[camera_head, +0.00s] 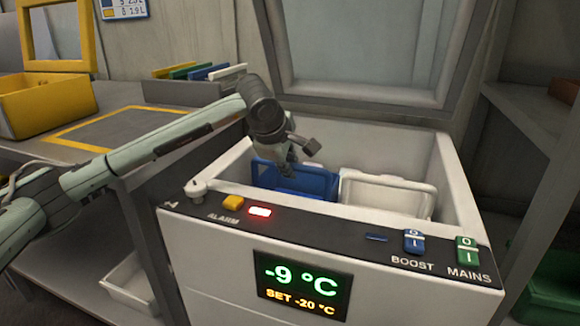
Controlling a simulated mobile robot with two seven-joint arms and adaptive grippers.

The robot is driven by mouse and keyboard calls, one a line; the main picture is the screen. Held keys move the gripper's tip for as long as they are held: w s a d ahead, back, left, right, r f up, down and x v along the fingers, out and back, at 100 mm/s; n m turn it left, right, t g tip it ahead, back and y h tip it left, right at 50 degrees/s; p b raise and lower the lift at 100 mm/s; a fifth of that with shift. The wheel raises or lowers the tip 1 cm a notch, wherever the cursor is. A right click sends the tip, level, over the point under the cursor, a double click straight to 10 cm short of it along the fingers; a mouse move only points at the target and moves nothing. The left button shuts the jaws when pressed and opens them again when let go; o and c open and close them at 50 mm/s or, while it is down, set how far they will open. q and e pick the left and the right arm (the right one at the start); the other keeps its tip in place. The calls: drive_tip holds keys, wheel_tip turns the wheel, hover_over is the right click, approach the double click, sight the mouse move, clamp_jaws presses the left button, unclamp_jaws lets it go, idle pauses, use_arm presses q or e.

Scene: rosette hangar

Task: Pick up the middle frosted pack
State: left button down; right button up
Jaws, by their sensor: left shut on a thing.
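My left gripper (297,157) reaches in from the left over the open chest freezer (196,192). Its fingers point down at the blue basket (312,184), by its far left part. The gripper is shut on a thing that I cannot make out. No frosted pack can be made out; the basket's inside is largely hidden by its near wall and the gripper. A white basket (388,194) stands right of the blue one. My right gripper is not in view.
The freezer's raised lid (368,45) stands behind. Its front panel shows -9 °C (303,283) and a lit red alarm lamp (260,212). On the left bench are a yellow bin (45,104) and a rack of coloured plates (190,88). Shelving (530,115) stands at right.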

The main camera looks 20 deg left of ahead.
use_arm(q)
drive_tip(key=shift+r, duration=0.15)
drive_tip(key=c, duration=1.9)
unclamp_jaws()
drive_tip(key=o, duration=0.4)
drive_tip(key=shift+c, duration=0.2)
